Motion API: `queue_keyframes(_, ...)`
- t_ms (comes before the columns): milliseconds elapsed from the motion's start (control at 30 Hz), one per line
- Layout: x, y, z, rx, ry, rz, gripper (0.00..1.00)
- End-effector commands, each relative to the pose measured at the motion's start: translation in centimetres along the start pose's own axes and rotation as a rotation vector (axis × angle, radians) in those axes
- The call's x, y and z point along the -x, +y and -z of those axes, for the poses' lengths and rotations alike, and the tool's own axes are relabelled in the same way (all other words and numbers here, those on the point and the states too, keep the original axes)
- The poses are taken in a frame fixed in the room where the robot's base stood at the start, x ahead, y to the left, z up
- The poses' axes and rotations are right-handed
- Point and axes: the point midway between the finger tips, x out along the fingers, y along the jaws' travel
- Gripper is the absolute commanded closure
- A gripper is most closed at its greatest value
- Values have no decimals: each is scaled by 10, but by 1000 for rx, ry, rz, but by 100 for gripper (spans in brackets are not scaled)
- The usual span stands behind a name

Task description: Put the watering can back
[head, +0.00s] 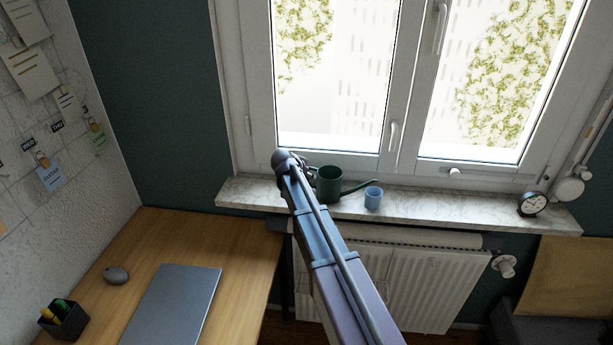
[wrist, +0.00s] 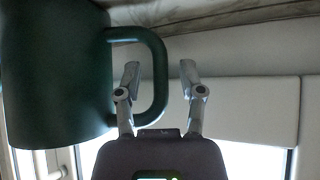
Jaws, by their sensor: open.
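The dark green watering can (head: 330,184) stands on the window sill (head: 245,194), its spout pointing right. Its body (wrist: 55,75) fills the left of the wrist view, which looks upside down, with its looped handle (wrist: 157,75) facing my gripper. My gripper (wrist: 160,72) is open. One finger shows at the handle's opening and the other beyond its outer bar, so the bar appears between them without being clamped. In the head view my arm hides most of the gripper, at the can's left side.
A blue cup (head: 373,198) stands right of the can, near its spout. A small round clock (head: 533,204) stands at the sill's right. A desk (head: 240,255) with a laptop (head: 172,305) is at the lower left. The window is behind the can.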

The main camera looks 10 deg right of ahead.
Motion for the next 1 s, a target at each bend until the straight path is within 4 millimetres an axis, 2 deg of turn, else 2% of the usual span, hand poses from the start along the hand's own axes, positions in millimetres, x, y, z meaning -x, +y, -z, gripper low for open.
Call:
queue_keyframes(367,7,0,3,1,0,0,49)
queue_keyframes(567,25,0,3,2,0,1,49)
queue_keyframes(1000,77,0,4,2,0,2,49)
